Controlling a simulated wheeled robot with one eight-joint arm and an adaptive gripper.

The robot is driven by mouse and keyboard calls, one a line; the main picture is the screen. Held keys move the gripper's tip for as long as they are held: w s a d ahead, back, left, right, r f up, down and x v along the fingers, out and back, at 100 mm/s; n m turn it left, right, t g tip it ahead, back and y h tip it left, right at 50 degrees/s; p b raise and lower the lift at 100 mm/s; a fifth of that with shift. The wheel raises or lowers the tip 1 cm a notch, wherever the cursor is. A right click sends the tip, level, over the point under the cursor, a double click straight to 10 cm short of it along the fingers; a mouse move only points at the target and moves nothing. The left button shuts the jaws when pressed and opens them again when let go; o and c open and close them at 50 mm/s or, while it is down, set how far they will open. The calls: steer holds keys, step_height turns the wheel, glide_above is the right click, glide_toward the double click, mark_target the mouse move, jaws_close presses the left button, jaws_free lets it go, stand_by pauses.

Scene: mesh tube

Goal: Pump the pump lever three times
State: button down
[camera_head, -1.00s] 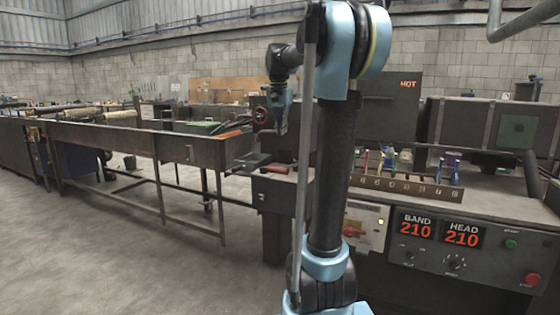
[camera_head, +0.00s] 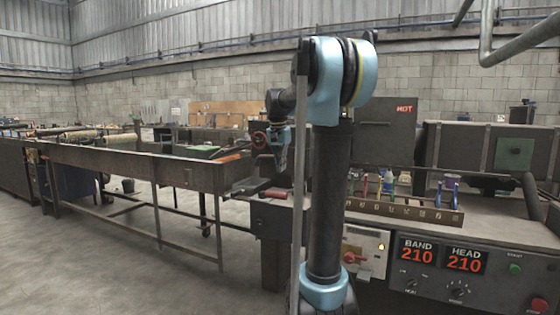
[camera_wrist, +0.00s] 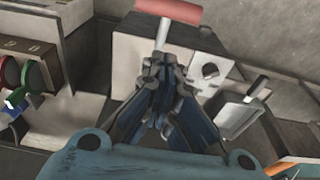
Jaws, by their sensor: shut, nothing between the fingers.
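The pump lever (camera_wrist: 167,10) has a red cylindrical handle on a thin metal rod. In the wrist view it lies at the top, and its rod runs down to behind my fingertips. The red handle also shows in the head view (camera_head: 274,194), on top of a dark box beside the bench. My gripper (camera_wrist: 164,62) is shut and empty, its fingertips close to the rod. In the head view my gripper (camera_head: 279,174) points down just above the handle. Whether the fingers touch the rod cannot be told.
A control panel with BAND and HEAD displays (camera_head: 440,257) stands at the right. A rack (camera_head: 405,208) holding coloured tools sits on the bench above it.

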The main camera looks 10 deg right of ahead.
step_height(320, 180, down, 4)
steer(key=shift+w+d+f, duration=0.1)
steer(key=shift+w+f, duration=0.05)
steer(key=shift+f, duration=0.1)
steer(key=shift+s+a+f, duration=0.4)
steer(key=shift+s+f, duration=0.1)
steer(key=shift+f, duration=0.3)
steer(key=shift+s+a+f, duration=0.25)
steer(key=shift+s+f, duration=0.1)
steer(key=shift+f, duration=0.2)
